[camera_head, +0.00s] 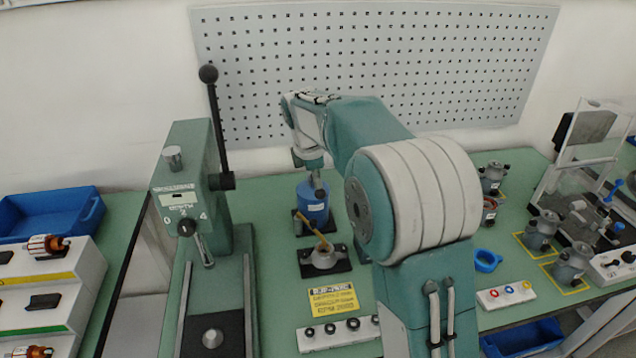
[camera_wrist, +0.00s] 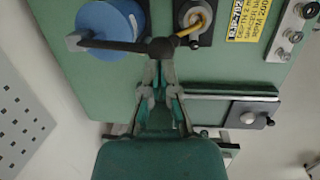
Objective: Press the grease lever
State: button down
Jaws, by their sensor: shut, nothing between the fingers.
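The blue grease pot (camera_head: 313,207) stands on the green bench near the middle in the head view. It also shows at the top of the wrist view (camera_wrist: 112,25). A dark lever (camera_wrist: 115,45) crosses in front of the pot there, with a black ball (camera_wrist: 162,48) at its right end. My gripper (camera_wrist: 160,68) is shut and empty, its tips just below the ball in that picture. Whether they touch it, I cannot tell. In the head view my gripper (camera_head: 318,185) points down above the pot, and the lever is hard to make out.
A holder (camera_head: 322,262) with a yellow-brown stick stands in front of the pot, with a yellow label (camera_head: 333,298) nearer. A green press (camera_head: 180,160) with a tall black-knobbed handle (camera_head: 209,75) rises to the left. A pegboard (camera_head: 260,60) is behind.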

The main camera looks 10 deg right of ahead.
aim_at(319, 193)
jog(key=shift+f, duration=0.5)
jog(key=shift+s+d+f+t, duration=0.1)
jog(key=shift+s+f+t, duration=0.1)
jog(key=shift+f+t, duration=0.25)
jog(key=shift+s+f+t, duration=0.2)
jog(key=shift+f+t, duration=0.15)
jog(key=shift+f, duration=0.15)
jog(key=f, duration=0.2)
jog(key=s+f+t, duration=0.1)
jog(key=shift+f, duration=0.4)
jog(key=shift+s+f, duration=0.1)
